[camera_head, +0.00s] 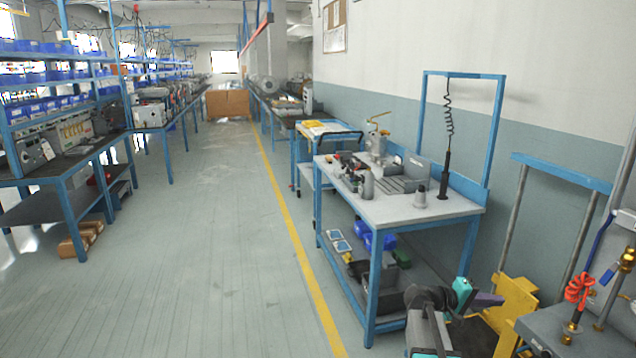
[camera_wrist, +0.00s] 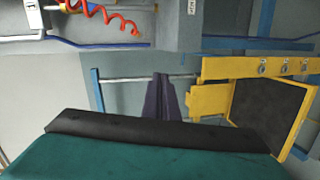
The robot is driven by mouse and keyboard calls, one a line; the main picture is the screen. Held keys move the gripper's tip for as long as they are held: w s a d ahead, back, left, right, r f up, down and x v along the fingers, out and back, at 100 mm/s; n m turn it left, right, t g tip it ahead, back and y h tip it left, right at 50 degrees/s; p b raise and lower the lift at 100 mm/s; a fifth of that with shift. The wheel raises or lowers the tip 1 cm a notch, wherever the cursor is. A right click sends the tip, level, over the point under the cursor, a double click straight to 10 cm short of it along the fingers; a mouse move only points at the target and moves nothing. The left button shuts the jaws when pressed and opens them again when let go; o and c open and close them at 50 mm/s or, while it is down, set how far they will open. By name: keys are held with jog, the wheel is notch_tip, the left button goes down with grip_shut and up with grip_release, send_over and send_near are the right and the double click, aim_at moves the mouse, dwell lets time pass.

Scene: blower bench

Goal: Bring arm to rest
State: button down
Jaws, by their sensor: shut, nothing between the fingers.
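My gripper (camera_head: 497,300) shows at the lower right of the head view, at the end of my dark and teal arm. Its purple fingers point right, towards the yellow frame. In the wrist view the purple fingers of my gripper (camera_wrist: 165,95) are together, with nothing between them. The gripper is in the air, in front of and below the right end of the blue-legged workbench (camera_head: 405,212). The lower part of the arm is cut off by the picture's bottom edge.
A yellow frame (camera_head: 517,305) stands close right of my gripper; it also shows in the wrist view (camera_wrist: 225,68). A grey unit (camera_head: 590,335) with a red coiled hose (camera_head: 578,290) is at the far right. The aisle floor (camera_head: 200,260) on the left is clear.

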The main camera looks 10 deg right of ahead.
jog(key=s+a+f+n+y, duration=0.15)
jog(key=s+a+f, duration=0.35)
jog(key=f, duration=0.6)
jog(key=s+a+f+n+g+y, duration=0.1)
jog(key=s+a+f+y, duration=0.2)
jog(key=a+f, duration=0.6)
jog(key=s+a+f+n+y, duration=0.15)
jog(key=s+a+f, duration=0.3)
jog(key=f, duration=0.75)
jog(key=s+a+f+m+g+y, duration=0.1)
jog(key=s+a+f+y, duration=0.2)
jog(key=s+a, duration=0.4)
jog(key=s+a+f+g+y, duration=0.2)
jog(key=s+a+f+y, duration=0.1)
jog(key=s+a+f, duration=0.3)
jog(key=s+a+f+m+g+y+p, duration=0.1)
jog(key=s+a+f+y, duration=0.2)
jog(key=s+a, duration=0.7)
jog(key=shift+a+f+m+g+y, duration=0.3)
jog(key=shift+a+f+y, duration=0.1)
jog(key=shift+f, duration=0.45)
jog(key=shift+s+d, duration=0.1)
